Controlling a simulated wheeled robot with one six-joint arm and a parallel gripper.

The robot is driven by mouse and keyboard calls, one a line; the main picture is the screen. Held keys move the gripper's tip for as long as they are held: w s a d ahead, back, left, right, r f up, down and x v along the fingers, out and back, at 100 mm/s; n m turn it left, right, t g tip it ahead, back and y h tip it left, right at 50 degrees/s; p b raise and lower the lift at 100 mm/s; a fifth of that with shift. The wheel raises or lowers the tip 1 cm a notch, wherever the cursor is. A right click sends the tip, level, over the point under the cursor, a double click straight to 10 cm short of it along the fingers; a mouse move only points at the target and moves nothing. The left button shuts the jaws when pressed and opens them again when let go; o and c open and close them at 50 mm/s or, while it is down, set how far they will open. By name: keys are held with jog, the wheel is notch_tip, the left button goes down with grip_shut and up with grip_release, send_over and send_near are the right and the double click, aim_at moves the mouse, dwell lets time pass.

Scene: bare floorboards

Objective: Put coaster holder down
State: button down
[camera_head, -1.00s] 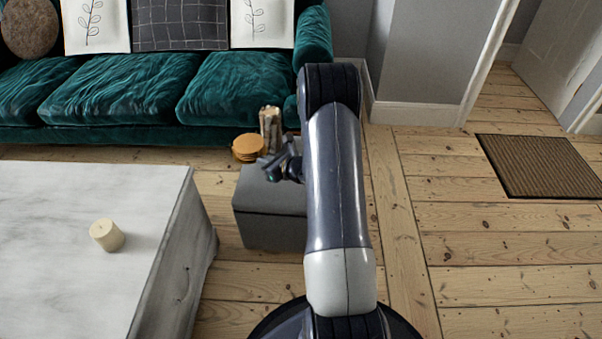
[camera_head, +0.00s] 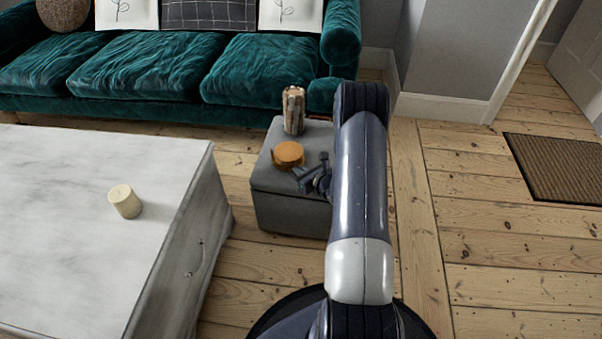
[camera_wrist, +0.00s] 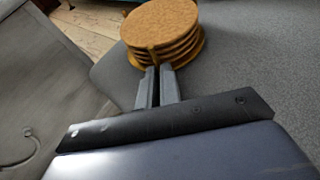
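The coaster holder (camera_head: 288,154) is a round stack of orange-brown coasters with a thin upright post. In the head view it appears over the left part of the grey ottoman's top (camera_head: 268,180). In the wrist view the holder (camera_wrist: 162,28) is upright at my fingertips. My gripper (camera_head: 310,170) is at the holder's near right side. In the wrist view its two fingers (camera_wrist: 157,72) are close together on the post at the holder's near edge. I cannot tell whether the holder's base touches the ottoman.
A brown-and-white patterned cylinder (camera_head: 293,110) stands behind the holder on the ottoman. A green sofa (camera_head: 150,85) is behind. A pale table (camera_head: 60,220) with a cream candle (camera_head: 125,201) is at left. Bare floor and a brown mat (camera_head: 555,165) lie at right.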

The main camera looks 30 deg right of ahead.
jog(key=c, duration=2.1)
grip_release()
jog(key=shift+f, duration=0.25)
jog(key=o, duration=0.5)
jog(key=shift+r, duration=0.1)
jog(key=shift+r, duration=0.2)
jog(key=shift+s+d+r, duration=0.1)
jog(key=shift+s+r, duration=0.1)
jog(key=shift+s, duration=0.05)
jog(key=p+v, duration=0.3)
jog(key=v, duration=0.8)
jog(key=shift+s+f, duration=0.1)
jog(key=shift+s, duration=0.1)
